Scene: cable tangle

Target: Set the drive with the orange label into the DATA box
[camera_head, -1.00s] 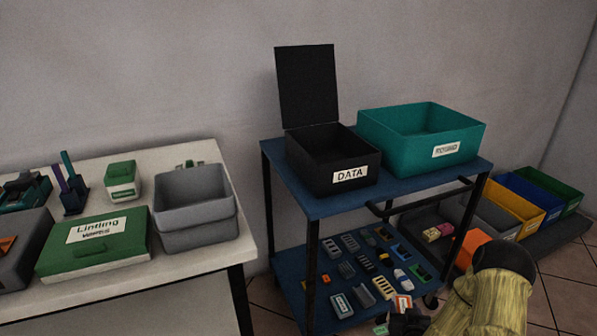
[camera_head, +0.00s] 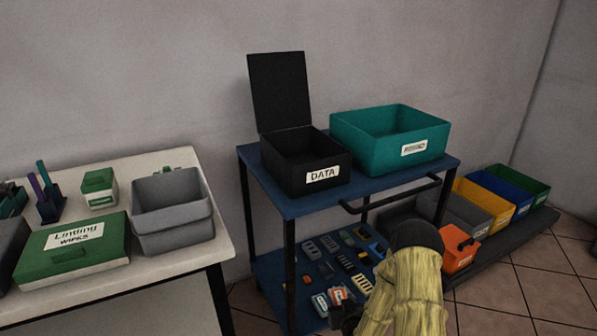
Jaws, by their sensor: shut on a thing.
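The drive with the orange label (camera_head: 337,294) shows at the bottom of the view, over the cart's lower shelf. My gripper (camera_head: 346,311) is dark and small here, right at the drive, and is shut on it; the fingertips are partly hidden by my arm and the frame's lower edge. The black DATA box (camera_head: 318,176) stands on the blue cart's top shelf, up and left of my gripper. Its lid (camera_head: 280,92) stands upright at the back. The visible part of its inside looks empty, but its floor is hard to see.
A teal bin (camera_head: 375,152) stands right of the DATA box on the cart top (camera_head: 290,207). A black handle rail (camera_head: 390,200) runs along its front edge. Several drives lie on the lower shelf. A white table (camera_head: 215,252) stands left.

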